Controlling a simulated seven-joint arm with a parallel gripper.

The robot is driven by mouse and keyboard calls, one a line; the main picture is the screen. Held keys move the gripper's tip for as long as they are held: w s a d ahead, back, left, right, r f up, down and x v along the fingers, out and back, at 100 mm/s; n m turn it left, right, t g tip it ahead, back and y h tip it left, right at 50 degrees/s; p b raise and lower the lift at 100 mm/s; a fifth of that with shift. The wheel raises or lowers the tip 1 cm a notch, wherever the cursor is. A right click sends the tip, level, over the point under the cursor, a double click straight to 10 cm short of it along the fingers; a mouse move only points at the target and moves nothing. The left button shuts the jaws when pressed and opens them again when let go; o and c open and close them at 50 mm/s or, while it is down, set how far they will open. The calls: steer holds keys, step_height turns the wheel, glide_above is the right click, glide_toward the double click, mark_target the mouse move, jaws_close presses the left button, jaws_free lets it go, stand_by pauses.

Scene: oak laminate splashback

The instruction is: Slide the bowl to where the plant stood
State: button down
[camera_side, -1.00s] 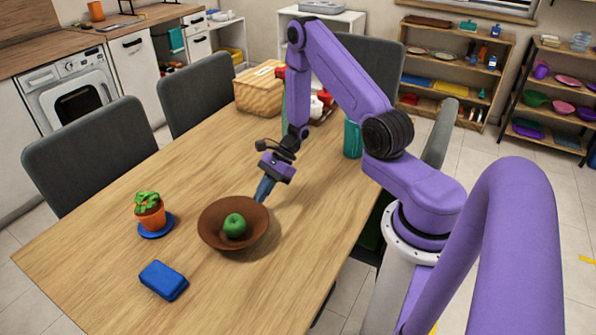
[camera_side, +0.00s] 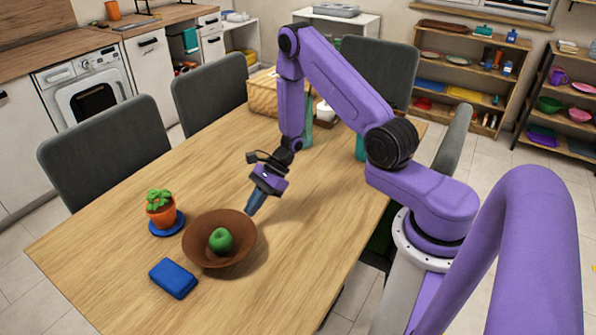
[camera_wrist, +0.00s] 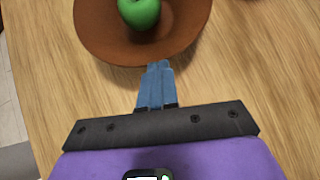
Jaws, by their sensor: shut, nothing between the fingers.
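The brown bowl (camera_side: 196,247) stands upright on the table with a green apple (camera_side: 221,240) in it. The potted plant (camera_side: 161,208), a green plant in an orange pot, stands on a blue saucer (camera_side: 168,230) just left of and behind the bowl. My gripper (camera_side: 250,211) is shut and empty, pointing down at the bowl's right rear rim. In the wrist view the closed blue fingertips (camera_wrist: 159,66) are at the edge of the bowl (camera_wrist: 100,38), apparently against its outside. The apple (camera_wrist: 139,12) is partly cut off there.
A blue block (camera_side: 173,278) lies on the wooden table (camera_side: 110,265) in front of the plant. A wicker box (camera_side: 264,97) and a teal container (camera_side: 361,147) stand at the far end. Grey chairs (camera_side: 100,150) line the far-left side. The table right of the bowl is clear.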

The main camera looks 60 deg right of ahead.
steer(key=d, duration=0.3)
steer(key=s+d+r, duration=0.1)
steer(key=shift+d, duration=0.15)
steer(key=v, duration=0.8)
steer(key=s+a+r+n+g+h, duration=0.2)
steer(key=s+a+r+n+g, duration=0.1)
steer(key=s+a+r+n, duration=0.4)
steer(key=s+a+r+n+g+h, duration=0.25)
steer(key=a+n, duration=0.35)
steer(key=n, duration=0.3)
steer(key=s+r+n+t+h, duration=0.1)
steer(key=s+r+n+h, duration=0.1)
steer(key=s+n, duration=0.5)
steer(key=s+r+n+t+h, duration=0.1)
steer(key=s+r+n+t, duration=0.1)
steer(key=s+r+n, duration=0.3)
steer(key=shift+s+a+r+n+h, duration=0.15)
steer(key=shift+s+a+n+h, duration=0.2)
steer(key=shift+s+n, duration=2.05)
steer(key=shift+w+n, duration=0.6)
